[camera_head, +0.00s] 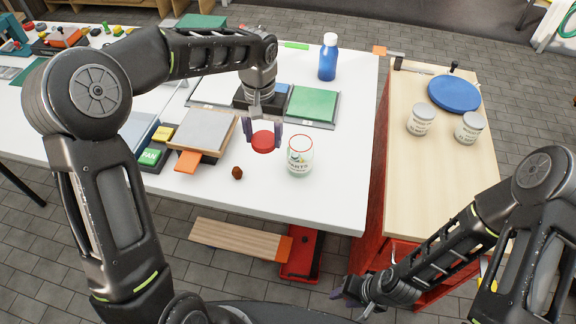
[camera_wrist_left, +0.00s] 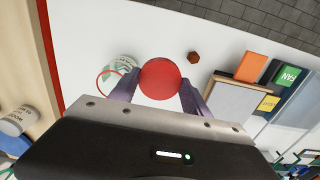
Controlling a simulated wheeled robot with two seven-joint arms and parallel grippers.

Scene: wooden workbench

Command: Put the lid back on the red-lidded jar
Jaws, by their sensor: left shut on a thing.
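The red lid (camera_head: 264,141) is between the fingers of my left gripper (camera_head: 264,136), which is shut on it. It also shows in the left wrist view (camera_wrist_left: 160,79), held between the two fingertips. The jar (camera_head: 299,158) stands upright and open on the white table, just right of the held lid. It is clear glass with a red rim and a printed label. In the left wrist view the jar (camera_wrist_left: 119,65) is partly hidden behind a finger. My right gripper (camera_head: 352,292) is low at the front, away from the jar; its jaws are hard to make out.
A small brown object (camera_head: 237,173) lies on the white table (camera_head: 335,195) left of the jar. A blue bottle (camera_head: 328,58) stands behind. A grey plate (camera_head: 203,131) and a green plate (camera_head: 312,105) lie nearby. Two grey-lidded jars stand on the wooden bench (camera_head: 425,180) at right.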

